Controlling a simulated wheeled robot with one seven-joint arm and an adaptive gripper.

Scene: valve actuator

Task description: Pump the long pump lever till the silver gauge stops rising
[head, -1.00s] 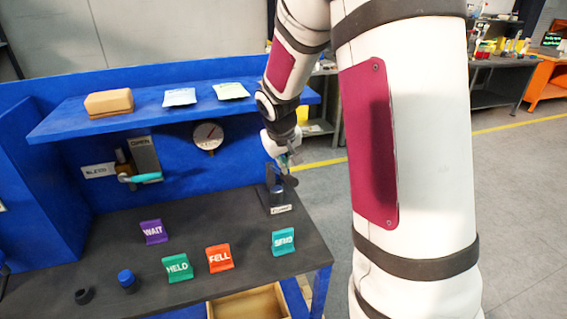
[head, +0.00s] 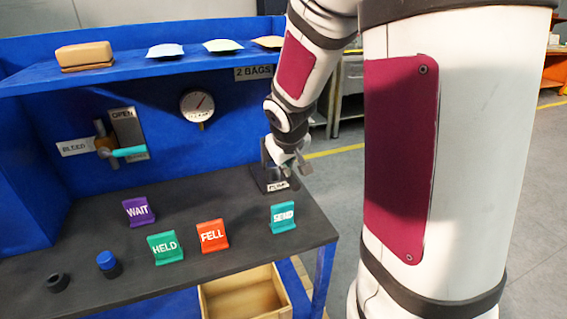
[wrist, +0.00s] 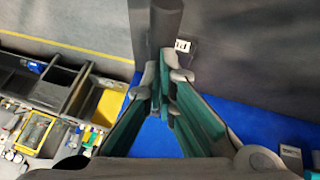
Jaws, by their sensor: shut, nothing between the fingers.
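The silver gauge (head: 197,104) hangs on the blue back panel; its dark needle points up and to the right. The pump (head: 275,180) stands at the bench's right end with a label at its foot. My gripper (head: 300,168) is just above and right of the pump and partly hides it. In the wrist view my gripper (wrist: 163,78) is shut with nothing between the fingers. A dark bar (wrist: 166,18), seemingly the pump lever, lies just beyond the fingertips; I cannot tell whether they touch it.
A bleed valve with a teal handle (head: 129,152) sits at left, by an OPEN plate. WAIT (head: 138,211), HELD (head: 165,247), FELL (head: 212,236) and SEND (head: 283,217) signs stand on the bench. A shelf (head: 130,74) with bags runs above. Open floor lies right.

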